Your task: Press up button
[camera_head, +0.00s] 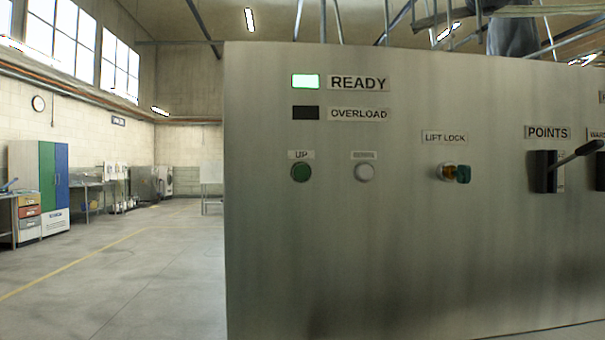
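A round green button (301,172) sits on the left part of a grey metal control panel (300,260). The small label "UP" (301,155) is right above it. A white round button (364,173) with a blurred label is to its right. My gripper is not in view, and nothing covers the green button.
The READY lamp (305,81) is lit green; the OVERLOAD lamp (306,113) is dark. A LIFT LOCK key switch (452,172) and a POINTS lever (575,157) that sticks out are to the right. Open floor (130,270) lies left of the panel.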

